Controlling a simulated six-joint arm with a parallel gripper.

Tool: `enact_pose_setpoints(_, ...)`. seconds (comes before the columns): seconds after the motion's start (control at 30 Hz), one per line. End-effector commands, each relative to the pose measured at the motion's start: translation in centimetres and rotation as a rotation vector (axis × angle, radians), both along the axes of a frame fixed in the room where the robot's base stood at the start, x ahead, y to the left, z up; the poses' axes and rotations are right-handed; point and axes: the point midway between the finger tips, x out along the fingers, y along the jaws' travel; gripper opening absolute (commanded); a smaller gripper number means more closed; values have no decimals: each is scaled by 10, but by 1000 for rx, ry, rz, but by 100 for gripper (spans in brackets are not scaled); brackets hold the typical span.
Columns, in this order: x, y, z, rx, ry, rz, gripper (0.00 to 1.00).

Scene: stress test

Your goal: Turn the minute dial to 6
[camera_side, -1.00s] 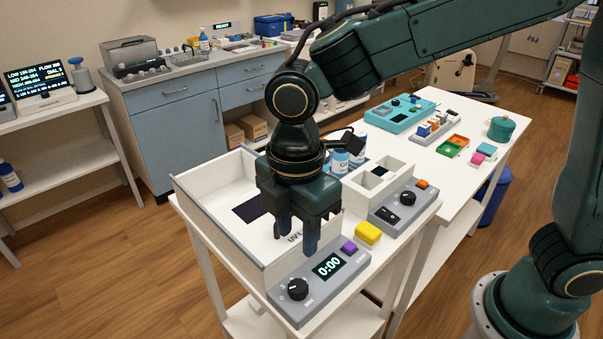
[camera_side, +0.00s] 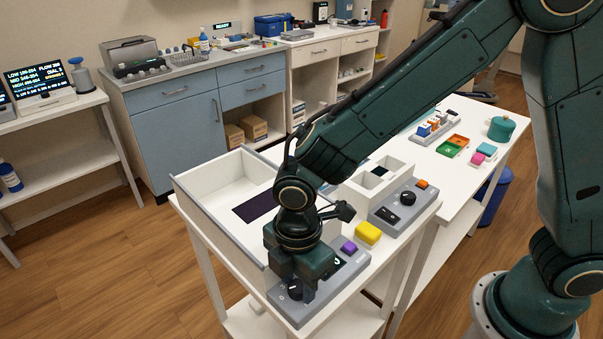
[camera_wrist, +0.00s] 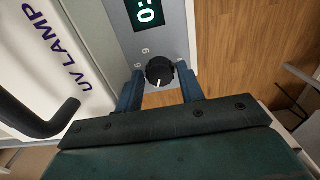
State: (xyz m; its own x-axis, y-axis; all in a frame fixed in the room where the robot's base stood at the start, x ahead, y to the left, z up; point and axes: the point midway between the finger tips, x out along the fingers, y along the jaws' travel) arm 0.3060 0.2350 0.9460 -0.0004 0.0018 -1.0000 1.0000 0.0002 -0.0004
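The minute dial (camera_side: 295,290) is a black round knob on a grey panel (camera_side: 320,306) at the table's front corner. In the wrist view the dial (camera_wrist: 158,70) has a white pointer mark toward the bottom of the picture, with small numerals around it. My gripper (camera_wrist: 160,66) is down at the dial, pointing at the panel, with one blue finger on each side of the knob. Narrow gaps seem to show between fingers and knob. The display (camera_wrist: 147,12) is cut off and shows "0:"; in the side view my gripper mostly hides it.
A purple button (camera_side: 349,248) is on the same panel, with a yellow block (camera_side: 368,234) beyond it. A second grey panel with a black knob (camera_side: 408,198) stands behind. The white UV lamp box (camera_side: 215,225) borders the panel on the left.

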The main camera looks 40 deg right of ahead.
Motion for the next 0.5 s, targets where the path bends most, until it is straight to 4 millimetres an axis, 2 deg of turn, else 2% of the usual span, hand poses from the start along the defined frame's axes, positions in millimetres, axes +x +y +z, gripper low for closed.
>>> enact_pose_setpoints(0.3, 0, 0, -2, 0, 0, 0, 38)
enact_pose_setpoints(0.47, 0, 0, -2, 0, 0, 0, 7)
enact_pose_setpoints(0.5, 0, 0, -2, 0, 0, 0, 6)
